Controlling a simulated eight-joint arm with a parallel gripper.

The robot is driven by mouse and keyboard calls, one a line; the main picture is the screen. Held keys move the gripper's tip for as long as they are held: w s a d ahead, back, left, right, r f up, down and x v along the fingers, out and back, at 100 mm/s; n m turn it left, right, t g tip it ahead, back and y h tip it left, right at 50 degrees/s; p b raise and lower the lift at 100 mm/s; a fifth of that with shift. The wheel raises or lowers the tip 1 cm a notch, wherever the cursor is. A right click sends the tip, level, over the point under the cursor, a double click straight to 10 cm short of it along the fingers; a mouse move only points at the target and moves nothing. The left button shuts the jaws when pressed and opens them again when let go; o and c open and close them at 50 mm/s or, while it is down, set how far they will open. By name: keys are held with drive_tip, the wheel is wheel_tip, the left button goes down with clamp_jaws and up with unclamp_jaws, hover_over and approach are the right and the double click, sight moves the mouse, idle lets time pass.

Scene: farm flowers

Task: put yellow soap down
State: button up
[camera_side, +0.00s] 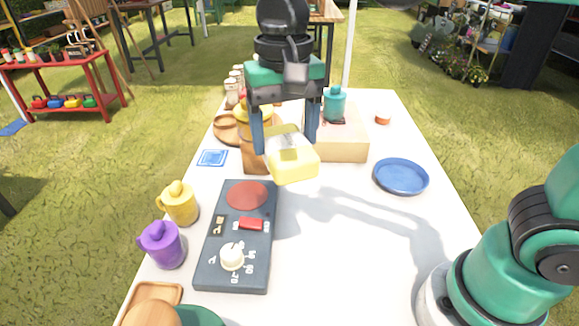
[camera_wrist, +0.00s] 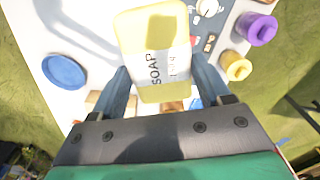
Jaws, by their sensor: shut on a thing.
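The yellow soap (camera_side: 291,157) is a block with a pale label band, held in the air above the white table (camera_side: 330,240). In the wrist view the soap (camera_wrist: 152,30) shows the word SOAP on its label. My gripper (camera_side: 285,140) is shut on the soap, with one blue finger on each side. In the wrist view my gripper's fingers (camera_wrist: 158,85) flank the soap. The soap is tilted in the side view and apart from the table top.
A dark hotplate (camera_side: 258,262) with a red disc lies at left, beside yellow (camera_side: 180,204) and purple (camera_side: 161,245) mugs. A blue plate (camera_side: 401,176) lies at right. A wooden box (camera_side: 345,148) bearing a teal bottle (camera_side: 334,103) stands behind. The table's middle right is clear.

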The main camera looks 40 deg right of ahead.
drive_tip(key=w+d+f+n, duration=0.2)
drive_tip(key=w+d+n, duration=0.2)
drive_tip(key=d, duration=0.6)
drive_tip(key=shift+w+f+n, duration=0.15)
drive_tip(key=shift+w+n, duration=0.15)
drive_tip(key=shift+w, duration=0.85)
drive_tip(key=s+r+m, duration=0.3)
drive_tip(key=s+m, duration=0.2)
drive_tip(key=m, duration=0.4)
wheel_tip(320, 180, down, 19)
drive_tip(key=shift+w+d+f, duration=0.1)
drive_tip(key=shift+w+d, duration=0.05)
